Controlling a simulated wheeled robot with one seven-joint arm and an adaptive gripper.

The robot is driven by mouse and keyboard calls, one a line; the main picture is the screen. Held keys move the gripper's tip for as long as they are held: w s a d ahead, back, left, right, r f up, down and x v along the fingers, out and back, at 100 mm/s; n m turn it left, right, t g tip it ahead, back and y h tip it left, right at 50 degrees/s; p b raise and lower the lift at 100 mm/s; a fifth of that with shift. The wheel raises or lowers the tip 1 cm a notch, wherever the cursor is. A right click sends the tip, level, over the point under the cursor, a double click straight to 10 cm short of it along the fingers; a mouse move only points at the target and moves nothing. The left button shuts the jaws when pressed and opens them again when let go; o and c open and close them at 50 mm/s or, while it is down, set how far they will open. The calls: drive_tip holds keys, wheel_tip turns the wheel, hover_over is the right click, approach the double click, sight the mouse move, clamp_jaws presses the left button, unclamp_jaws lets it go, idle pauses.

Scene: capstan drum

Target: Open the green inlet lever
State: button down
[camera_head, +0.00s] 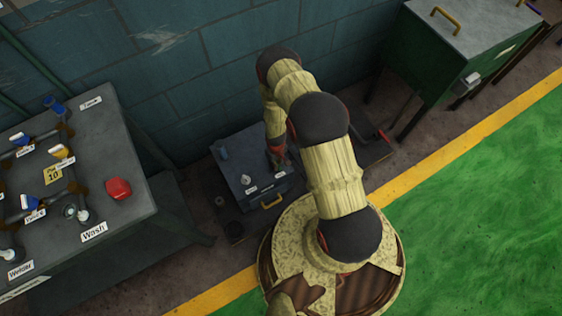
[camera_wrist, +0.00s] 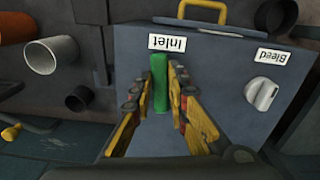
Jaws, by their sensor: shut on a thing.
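The green inlet lever (camera_wrist: 159,72) stands out from the face of a grey box (camera_wrist: 225,110) in the wrist view, beside the upside-down "Inlet" label (camera_wrist: 167,43). My gripper (camera_wrist: 160,90) has its yellow and red fingers on either side of the lever and is shut on it. The fingers hide part of the lever's sides. In the head view the grey box (camera_head: 240,150) is low by the wall, and my gripper (camera_head: 278,158) is at its right part. My arm hides the lever there.
A white bleed knob (camera_wrist: 262,93) is right of my gripper. A yellow handle (camera_wrist: 203,10) is on the box edge. Open pipe ends (camera_wrist: 50,54) are at left. In the head view a valve bench (camera_head: 115,150) stands left and a green cabinet (camera_head: 440,60) upper right.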

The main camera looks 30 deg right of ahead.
drive_tip(key=shift+a+m, duration=0.3)
drive_tip(key=shift+m, duration=0.5)
drive_tip(key=c, duration=1.8)
unclamp_jaws()
drive_tip(key=shift+o, duration=0.4)
wheel_tip(320, 180, up, 12)
